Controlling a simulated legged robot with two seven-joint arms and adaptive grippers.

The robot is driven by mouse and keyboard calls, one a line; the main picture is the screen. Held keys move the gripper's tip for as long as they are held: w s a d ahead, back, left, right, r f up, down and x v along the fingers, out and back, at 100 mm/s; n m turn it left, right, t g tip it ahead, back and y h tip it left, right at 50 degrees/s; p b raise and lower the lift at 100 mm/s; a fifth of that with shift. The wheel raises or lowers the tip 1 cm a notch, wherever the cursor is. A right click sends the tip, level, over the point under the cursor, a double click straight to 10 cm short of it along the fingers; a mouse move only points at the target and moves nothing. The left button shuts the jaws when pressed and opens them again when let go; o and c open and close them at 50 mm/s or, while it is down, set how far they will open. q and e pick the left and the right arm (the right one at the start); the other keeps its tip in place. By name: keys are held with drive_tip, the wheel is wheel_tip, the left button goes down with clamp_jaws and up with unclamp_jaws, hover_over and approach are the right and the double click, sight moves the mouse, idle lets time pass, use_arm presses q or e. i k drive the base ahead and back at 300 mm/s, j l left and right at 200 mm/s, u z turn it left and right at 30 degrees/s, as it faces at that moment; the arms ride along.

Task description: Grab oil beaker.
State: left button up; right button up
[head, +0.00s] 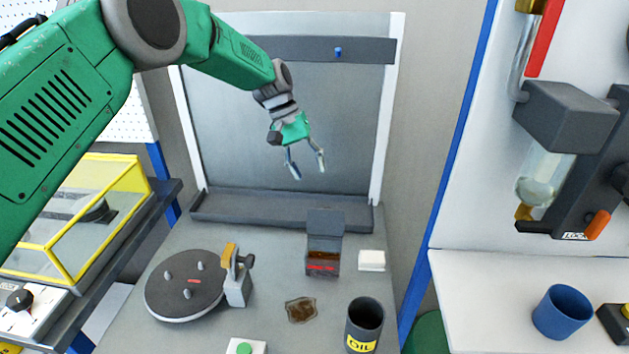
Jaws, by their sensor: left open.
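The oil beaker (364,326) is a dark grey open-topped cylinder with a yellow "OIL" label, standing upright at the front right of the grey table. My left gripper (307,169) hangs in the air in front of the grey back panel, farther back than the beaker and up and left of it in the picture. Its two fingers are spread, with nothing between them. The beaker's base is cut off by the picture's lower edge. My right gripper is not in view.
A round turntable (185,289) with pegs stands left on the table (270,228), beside a small clamp (237,280). A small open box (323,255), a white block (371,260) and a brown patch (301,310) lie near the beaker. A blue cup (562,312) stands on the right bench.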

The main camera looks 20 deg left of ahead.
sight(356, 340)
drive_tip(key=k, duration=1.5)
